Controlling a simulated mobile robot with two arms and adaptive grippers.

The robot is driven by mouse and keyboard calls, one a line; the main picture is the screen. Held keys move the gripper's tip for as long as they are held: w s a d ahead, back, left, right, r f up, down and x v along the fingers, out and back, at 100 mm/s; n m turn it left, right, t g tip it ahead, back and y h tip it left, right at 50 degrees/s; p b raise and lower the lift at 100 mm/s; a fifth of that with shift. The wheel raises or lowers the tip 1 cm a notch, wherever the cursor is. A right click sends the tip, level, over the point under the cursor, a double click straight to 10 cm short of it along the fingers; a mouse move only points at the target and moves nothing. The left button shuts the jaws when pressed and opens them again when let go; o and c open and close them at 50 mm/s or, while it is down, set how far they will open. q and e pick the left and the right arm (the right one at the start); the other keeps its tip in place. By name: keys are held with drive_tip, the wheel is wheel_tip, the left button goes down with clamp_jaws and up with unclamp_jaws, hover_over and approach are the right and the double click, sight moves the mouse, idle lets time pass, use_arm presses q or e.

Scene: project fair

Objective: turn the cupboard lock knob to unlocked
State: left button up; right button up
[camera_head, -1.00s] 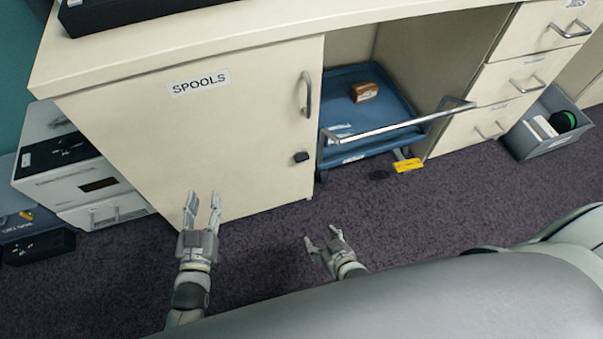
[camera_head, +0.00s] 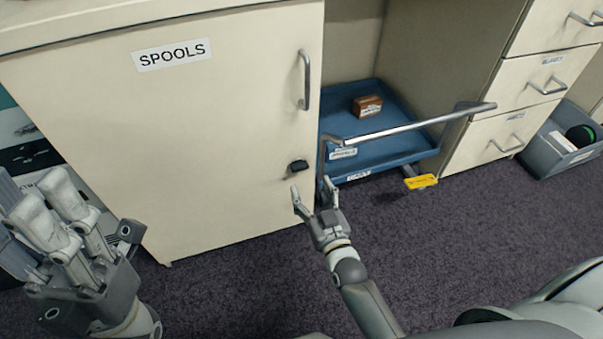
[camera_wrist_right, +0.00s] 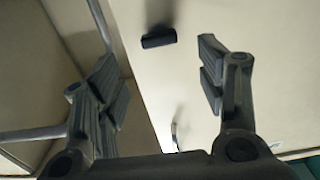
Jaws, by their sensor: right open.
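The black lock knob (camera_head: 298,166) sticks out near the right edge of the cream cupboard door (camera_head: 220,120) labelled SPOOLS, below the door's metal handle (camera_head: 304,80). My right gripper (camera_head: 314,192) is open and empty, just below the knob in the head view and apart from it. In the right wrist view the knob (camera_wrist_right: 159,37) shows beyond and between the spread fingers of the right gripper (camera_wrist_right: 160,85). My left gripper (camera_head: 62,225) is at the lower left, in front of the door's left side; its fingers look close together, and the gap between them is unclear.
A blue trolley (camera_head: 385,150) with a metal push bar (camera_head: 420,124) and a brown block (camera_head: 367,106) stands in the bay right of the door, close to my right gripper. Drawers (camera_head: 500,140) and a grey bin (camera_head: 560,158) are further right. Dark carpet (camera_head: 240,280) lies clear in front.

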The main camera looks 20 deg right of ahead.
sight(301, 169)
drive_tip(key=w+b, duration=0.1)
drive_tip(key=w, duration=0.2)
drive_tip(key=w+b, duration=0.1)
drive_tip(key=w, duration=0.3)
drive_tip(key=shift+a+f, duration=0.15)
drive_tip(key=shift+w, duration=0.55)
drive_tip(key=c, duration=1)
